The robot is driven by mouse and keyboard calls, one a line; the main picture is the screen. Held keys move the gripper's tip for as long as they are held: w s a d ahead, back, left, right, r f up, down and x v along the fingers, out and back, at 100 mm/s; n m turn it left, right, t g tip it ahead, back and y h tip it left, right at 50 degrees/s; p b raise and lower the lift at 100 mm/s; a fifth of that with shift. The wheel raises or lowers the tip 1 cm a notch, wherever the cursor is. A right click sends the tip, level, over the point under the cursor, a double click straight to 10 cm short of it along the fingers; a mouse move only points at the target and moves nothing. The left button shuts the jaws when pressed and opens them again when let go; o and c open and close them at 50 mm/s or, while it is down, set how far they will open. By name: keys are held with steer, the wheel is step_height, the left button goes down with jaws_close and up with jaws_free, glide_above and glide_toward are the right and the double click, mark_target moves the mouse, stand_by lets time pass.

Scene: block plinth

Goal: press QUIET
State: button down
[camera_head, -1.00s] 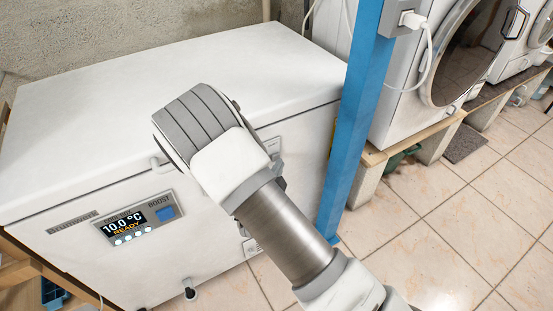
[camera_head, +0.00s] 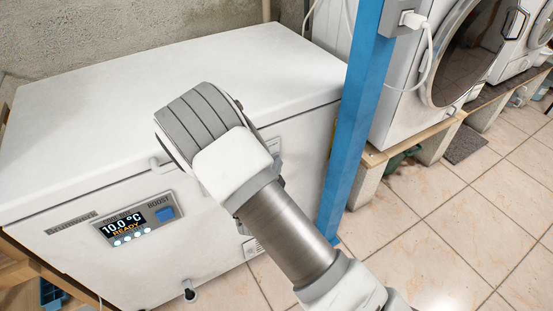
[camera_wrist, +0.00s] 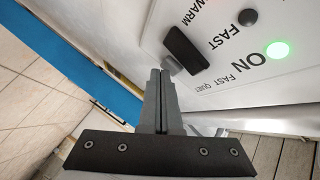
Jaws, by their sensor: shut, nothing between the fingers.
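My gripper (camera_wrist: 160,76) is shut and empty in the wrist view, its fingertips close to the lower left end of a black raised switch (camera_wrist: 187,48). I cannot tell whether they touch it. Small print reading FAST QUIET (camera_wrist: 220,83) sits on the white panel right of and below the switch. In the head view my arm's wrist hides the fingers and this panel, in front of the white chest freezer (camera_head: 100,180).
On the panel are a lit green lamp (camera_wrist: 278,50) by ON and a dark round lamp or button (camera_wrist: 248,17) near FAST. The freezer's display (camera_head: 124,227) reads 10.0 °C READY, beside a blue BOOST button (camera_head: 165,214). A blue post (camera_head: 350,120) stands right of the freezer.

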steer(key=shift+s, duration=0.1)
steer(key=shift+s+d, duration=0.45)
steer(key=shift+s, duration=0.15)
steer(key=s+d, duration=0.1)
steer(key=s, duration=0.1)
steer(key=s+d+b, duration=0.1)
steer(key=s, duration=0.1)
steer(key=shift+d+b, duration=0.3)
steer(key=shift+d, duration=0.1)
stand_by(0.9)
